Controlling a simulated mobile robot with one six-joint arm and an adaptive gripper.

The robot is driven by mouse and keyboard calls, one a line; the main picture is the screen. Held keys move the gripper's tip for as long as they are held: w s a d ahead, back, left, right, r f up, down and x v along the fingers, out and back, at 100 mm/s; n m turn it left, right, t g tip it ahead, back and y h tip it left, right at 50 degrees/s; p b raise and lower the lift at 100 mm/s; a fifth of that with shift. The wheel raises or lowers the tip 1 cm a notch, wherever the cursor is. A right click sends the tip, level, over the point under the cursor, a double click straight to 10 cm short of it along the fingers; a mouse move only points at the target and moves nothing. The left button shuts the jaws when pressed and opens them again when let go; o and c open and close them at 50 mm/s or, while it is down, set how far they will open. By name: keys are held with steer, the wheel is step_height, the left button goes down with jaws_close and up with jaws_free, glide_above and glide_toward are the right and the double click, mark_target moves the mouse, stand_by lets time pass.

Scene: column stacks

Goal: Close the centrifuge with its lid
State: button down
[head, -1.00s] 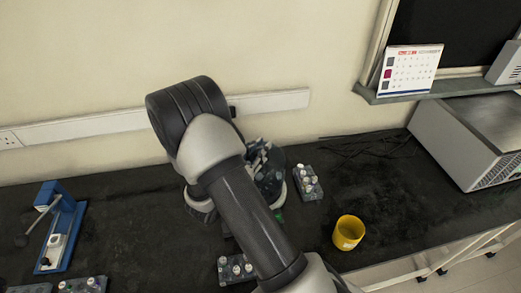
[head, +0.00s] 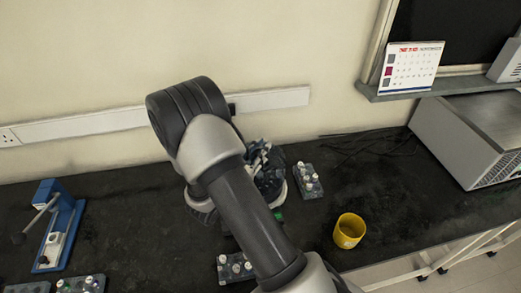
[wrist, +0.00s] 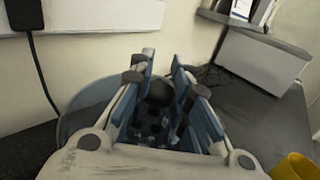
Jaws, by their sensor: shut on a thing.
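The centrifuge (head: 202,205) stands on the black bench in the head view, mostly hidden behind my arm. Its pale rim shows on both sides of the arm. In the wrist view my gripper (wrist: 163,78) is shut on a dark round knob (wrist: 159,93), which I take to be the lid's. I cannot tell whether the lid touches the centrifuge. In the head view the gripper shows only partly, beside my arm.
A tube rack (head: 307,182) stands close to the right of the centrifuge, another rack (head: 235,268) in front. A yellow cup (head: 349,231) stands further right. A blue-based device (head: 58,238) is at left. A grey box (head: 468,137) stands at right; the wall is behind.

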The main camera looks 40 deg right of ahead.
steer(key=shift+f+b, duration=2.2)
steer(key=shift+f, duration=0.75)
steer(key=shift+f, duration=0.15)
steer(key=c, duration=1.3)
jaws_free()
steer(key=o, duration=0.5)
steer(key=shift+r+p, duration=2.2)
steer(key=shift+r, duration=0.85)
